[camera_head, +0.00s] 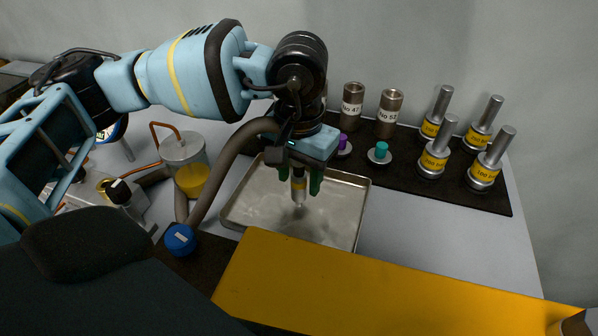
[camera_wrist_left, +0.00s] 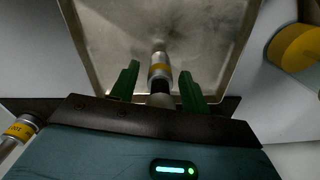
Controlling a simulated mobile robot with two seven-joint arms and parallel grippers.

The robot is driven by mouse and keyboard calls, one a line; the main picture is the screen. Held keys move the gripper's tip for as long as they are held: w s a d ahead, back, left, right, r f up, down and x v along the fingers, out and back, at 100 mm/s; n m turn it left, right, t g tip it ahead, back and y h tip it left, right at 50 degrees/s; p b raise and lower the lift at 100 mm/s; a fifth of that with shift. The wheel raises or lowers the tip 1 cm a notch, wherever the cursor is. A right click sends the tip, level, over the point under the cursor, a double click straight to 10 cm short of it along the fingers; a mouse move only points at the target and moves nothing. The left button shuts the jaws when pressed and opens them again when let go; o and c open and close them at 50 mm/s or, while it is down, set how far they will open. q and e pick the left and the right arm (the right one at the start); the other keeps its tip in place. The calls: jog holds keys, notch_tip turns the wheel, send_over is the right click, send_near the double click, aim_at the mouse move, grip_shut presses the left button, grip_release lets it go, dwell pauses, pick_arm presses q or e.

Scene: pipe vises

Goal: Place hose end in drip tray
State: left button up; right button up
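The hose (camera_head: 228,160) is a thick grey-brown tube arching up from beside a blue cap to my left gripper. Whether the tip touches the tray floor I cannot tell. My left gripper (camera_head: 299,183) has green fingers either side of the hose end. In the left wrist view, gaps show between the fingers and the hose end (camera_wrist_left: 158,70), with the drip tray (camera_wrist_left: 215,35) beyond. My right gripper is not in view.
A jar with yellow liquid (camera_head: 190,175) and a blue cap (camera_head: 180,239) stand left of the tray. Labelled cylinders (camera_head: 352,105) and several yellow-banded posts (camera_head: 436,150) stand on a dark mat behind and right. A yellow panel (camera_head: 380,290) borders the front.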

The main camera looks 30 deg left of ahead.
pick_arm(q)
jog(key=shift+r, duration=0.15)
notch_tip(320, 180, up, 12)
jog(key=shift+r+p, duration=0.1)
jog(key=shift+p, duration=0.2)
jog(key=shift+d, duration=0.15)
dwell(0.5)
